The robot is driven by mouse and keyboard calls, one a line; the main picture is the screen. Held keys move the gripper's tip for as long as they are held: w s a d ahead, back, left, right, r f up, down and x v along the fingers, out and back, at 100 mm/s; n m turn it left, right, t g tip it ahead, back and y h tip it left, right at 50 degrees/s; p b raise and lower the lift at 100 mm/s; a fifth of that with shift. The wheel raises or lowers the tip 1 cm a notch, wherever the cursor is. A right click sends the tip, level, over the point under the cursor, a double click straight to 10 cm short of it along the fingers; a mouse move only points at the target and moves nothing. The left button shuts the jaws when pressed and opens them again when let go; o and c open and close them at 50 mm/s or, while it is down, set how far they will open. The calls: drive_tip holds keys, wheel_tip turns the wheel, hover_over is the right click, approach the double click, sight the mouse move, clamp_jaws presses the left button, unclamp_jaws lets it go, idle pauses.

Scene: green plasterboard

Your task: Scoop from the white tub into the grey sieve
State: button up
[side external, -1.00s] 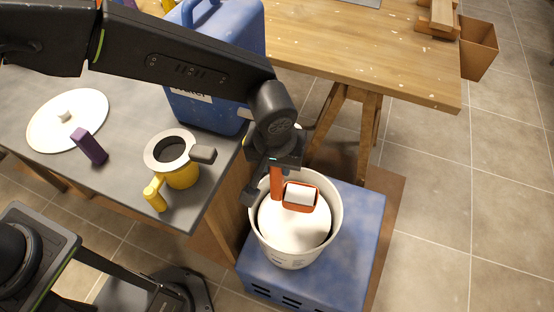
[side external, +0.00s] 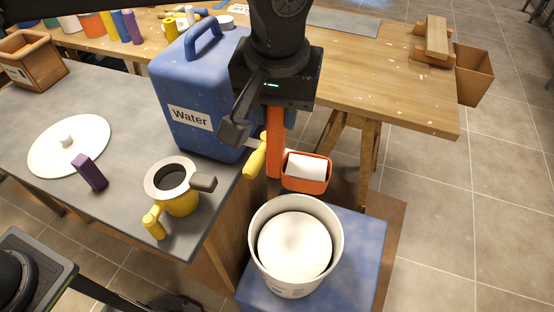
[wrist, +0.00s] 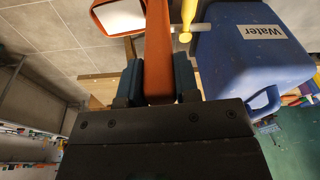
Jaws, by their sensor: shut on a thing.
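My gripper (side external: 276,118) is shut on the handle of an orange scoop (side external: 318,184), held above the tub. The scoop holds white material (side external: 306,167). In the wrist view the scoop's handle (wrist: 158,50) stands between my blue fingers, and part of its bowl shows at the top. The white tub (side external: 256,268) stands on a blue box, with white material (side external: 295,245) inside. The grey sieve (side external: 151,180) appears to rest on the yellow pot (side external: 184,204) on the grey bench, left of the scoop; its inside looks dark.
A blue water can (side external: 190,135) with a yellow tap (side external: 256,160) stands close to the scoop's left. A white lid (side external: 50,150) and a purple object (side external: 90,173) lie on the grey bench (side external: 120,225). A wooden table (side external: 400,90) is behind.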

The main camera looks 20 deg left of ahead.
wheel_tip(320, 180, up, 10)
drive_tip(key=shift+f, duration=0.2)
drive_tip(key=s+a+y, duration=0.1)
drive_tip(key=s+a, duration=0.2)
drive_tip(key=a, duration=1.2)
drive_tip(key=s+a, duration=0.2)
drive_tip(key=a, duration=1.3)
drive_tip(key=d+f+y, duration=0.4)
drive_tip(key=d+f, duration=0.1)
drive_tip(key=f, duration=0.7)
drive_tip(key=shift+w+d+f+m+g+y, duration=0.2)
drive_tip(key=shift+w+m+g+y, duration=0.1)
drive_tip(key=shift+m+g, duration=0.1)
